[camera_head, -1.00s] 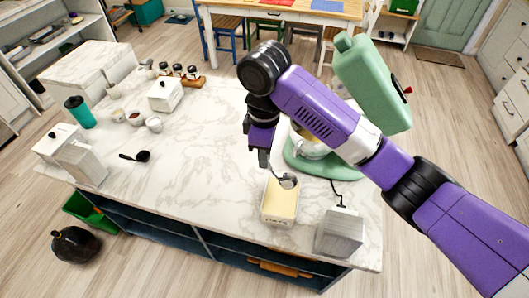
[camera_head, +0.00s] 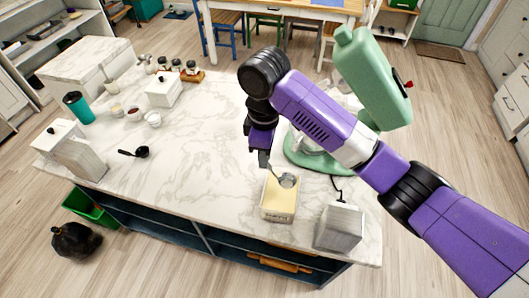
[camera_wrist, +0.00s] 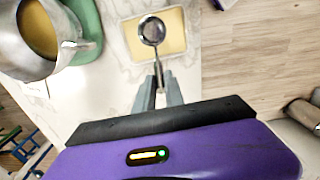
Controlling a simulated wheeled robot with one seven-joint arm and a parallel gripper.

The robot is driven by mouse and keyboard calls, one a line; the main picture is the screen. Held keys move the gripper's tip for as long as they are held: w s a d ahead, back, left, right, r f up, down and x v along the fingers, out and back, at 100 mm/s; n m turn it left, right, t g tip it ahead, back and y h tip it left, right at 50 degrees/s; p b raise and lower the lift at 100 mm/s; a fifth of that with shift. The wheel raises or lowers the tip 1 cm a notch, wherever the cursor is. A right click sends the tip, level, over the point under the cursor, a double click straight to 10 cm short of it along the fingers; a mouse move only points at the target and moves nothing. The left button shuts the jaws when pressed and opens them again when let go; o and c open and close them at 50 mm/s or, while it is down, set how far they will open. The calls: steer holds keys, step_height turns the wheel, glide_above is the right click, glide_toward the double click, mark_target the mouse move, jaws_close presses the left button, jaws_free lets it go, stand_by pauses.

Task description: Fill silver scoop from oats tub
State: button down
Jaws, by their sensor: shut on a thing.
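The silver scoop (camera_head: 287,180) is held by its handle in my gripper (camera_head: 264,158), which is shut on it. In the wrist view the scoop's round bowl (camera_wrist: 152,31) sits beyond the fingertips (camera_wrist: 158,78), over the oats tub. The oats tub (camera_head: 279,209) is an open, cream rectangular container near the counter's front edge; its pale yellow contents (camera_wrist: 173,42) show in the wrist view. The bowl is over the back part of the tub's opening. I cannot tell whether it touches the oats or holds any.
A green stand mixer (camera_head: 372,75) with a metal bowl (camera_wrist: 40,35) stands close behind the tub. A grey-white canister (camera_head: 339,228) stands right of the tub. A black scoop (camera_head: 135,153) lies at left. The counter's middle (camera_head: 205,145) is clear.

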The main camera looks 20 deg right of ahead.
steer(key=shift+f+b, duration=1.95)
steer(key=shift+f, duration=2.7)
steer(key=shift+r, duration=0.1)
steer(key=shift+r+p, duration=3.9)
steer(key=shift+r, duration=0.35)
